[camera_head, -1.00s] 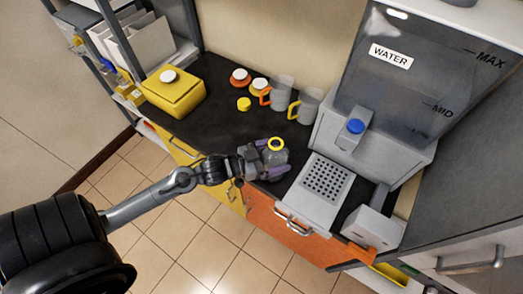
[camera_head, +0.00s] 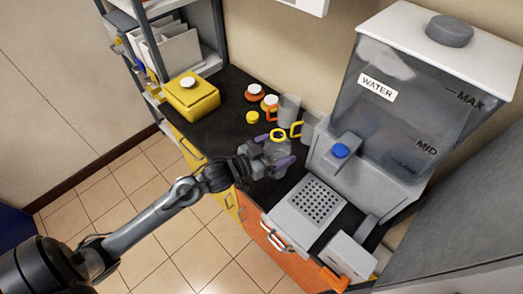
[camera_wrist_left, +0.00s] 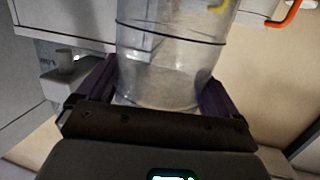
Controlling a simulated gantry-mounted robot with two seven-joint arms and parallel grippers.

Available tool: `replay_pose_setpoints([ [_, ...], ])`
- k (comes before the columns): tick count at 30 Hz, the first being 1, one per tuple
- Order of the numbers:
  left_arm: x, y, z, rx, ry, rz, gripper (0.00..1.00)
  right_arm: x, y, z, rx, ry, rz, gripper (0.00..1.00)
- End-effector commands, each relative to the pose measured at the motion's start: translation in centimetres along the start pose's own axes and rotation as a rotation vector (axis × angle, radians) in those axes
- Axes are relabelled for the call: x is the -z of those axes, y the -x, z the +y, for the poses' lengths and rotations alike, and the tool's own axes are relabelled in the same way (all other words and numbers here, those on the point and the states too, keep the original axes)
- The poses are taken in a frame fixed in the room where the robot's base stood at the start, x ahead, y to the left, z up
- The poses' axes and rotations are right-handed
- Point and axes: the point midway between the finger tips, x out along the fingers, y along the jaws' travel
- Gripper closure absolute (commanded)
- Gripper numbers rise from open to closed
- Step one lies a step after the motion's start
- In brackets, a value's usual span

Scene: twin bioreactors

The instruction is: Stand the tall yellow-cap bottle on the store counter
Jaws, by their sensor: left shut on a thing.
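A clear bottle (camera_head: 271,151) with a yellow ring at its top is held in my left gripper (camera_head: 272,156). The gripper's purple fingers sit on either side of the clear body. In the left wrist view the clear bottle (camera_wrist_left: 165,65) stands between the two dark fingers (camera_wrist_left: 158,98); its top is out of that view. In the head view it is over the front part of the black counter (camera_head: 215,132); I cannot tell whether its base touches. A small yellow cap (camera_head: 252,117) lies on the counter. My right gripper is not in view.
A yellow box (camera_head: 192,98) stands at the counter's left. A perforated tray (camera_head: 316,201) and water tank (camera_head: 400,110) are at right. Bare counter lies left of the gripper.

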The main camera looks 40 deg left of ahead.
Motion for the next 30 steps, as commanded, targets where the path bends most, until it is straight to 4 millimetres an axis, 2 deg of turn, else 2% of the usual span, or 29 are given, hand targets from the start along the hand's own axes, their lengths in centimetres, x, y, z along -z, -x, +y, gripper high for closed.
replay_pose_setpoints([
  [3, -1.2, -0.5, -2.4, 0.003, -0.002, 0.004, 0.84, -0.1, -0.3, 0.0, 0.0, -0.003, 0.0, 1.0],
  [9, -3.2, -1.3, -6.0, 0.003, -0.002, 0.006, 0.84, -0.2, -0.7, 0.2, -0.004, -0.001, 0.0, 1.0],
  [15, -4.5, -1.8, -8.2, 0.001, -0.002, 0.007, 0.84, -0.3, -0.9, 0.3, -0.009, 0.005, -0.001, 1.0],
  [23, -5.1, -2.0, -9.0, 0.0, 0.0, 0.008, 0.84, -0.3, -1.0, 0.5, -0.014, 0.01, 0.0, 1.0],
  [30, -7.4, -2.3, -8.9, 0.0, 0.002, 0.005, 0.84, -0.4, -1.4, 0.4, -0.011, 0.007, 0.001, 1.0],
])
